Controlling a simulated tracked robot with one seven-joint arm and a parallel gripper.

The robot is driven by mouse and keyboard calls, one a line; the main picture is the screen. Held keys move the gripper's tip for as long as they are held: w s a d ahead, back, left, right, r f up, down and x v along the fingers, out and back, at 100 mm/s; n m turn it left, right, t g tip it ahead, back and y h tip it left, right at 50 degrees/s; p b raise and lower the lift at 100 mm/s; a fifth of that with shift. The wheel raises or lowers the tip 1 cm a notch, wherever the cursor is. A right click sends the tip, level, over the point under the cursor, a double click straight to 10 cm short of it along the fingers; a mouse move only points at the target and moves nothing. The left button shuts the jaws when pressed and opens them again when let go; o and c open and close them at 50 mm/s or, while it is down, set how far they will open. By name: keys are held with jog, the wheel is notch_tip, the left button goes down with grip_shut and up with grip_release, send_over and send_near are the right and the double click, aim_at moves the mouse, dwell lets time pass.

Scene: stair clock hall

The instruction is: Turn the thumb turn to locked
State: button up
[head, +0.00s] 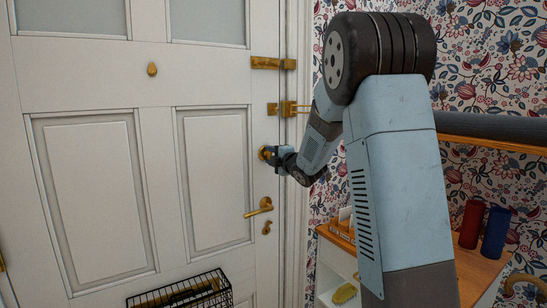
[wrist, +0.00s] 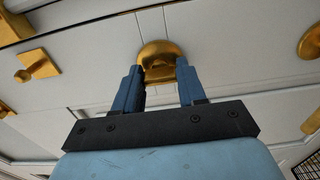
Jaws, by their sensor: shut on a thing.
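The thumb turn is a small brass fitting on the white door (head: 130,92), near its right edge and above the lever handle. Its round brass plate (head: 264,153) shows just left of my gripper (head: 274,156) in the head view. In the wrist view the brass thumb turn (wrist: 160,52) sits between the two blue fingers of my gripper (wrist: 160,82), one finger on each side. My gripper is shut on it. The fingers hide part of the thumb turn, and I cannot tell its exact angle or any locked marking.
The brass lever handle (head: 259,207) and a keyhole cover (head: 267,228) are below. A brass latch (head: 289,108) and a bolt (head: 272,62) are above. A wire basket (head: 180,291) hangs low on the door. A wooden-topped cabinet with red (head: 471,224) and blue (head: 496,232) cylinders stands right.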

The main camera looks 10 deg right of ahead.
jog(key=shift+f, duration=0.1)
jog(key=c, duration=0.3)
jog(key=shift+m, duration=0.3)
jog(key=m, duration=1.7)
jog(key=shift+d, duration=0.1)
jog(key=shift+m, duration=0.3)
jog(key=o, duration=1)
jog(key=shift+o, duration=0.2)
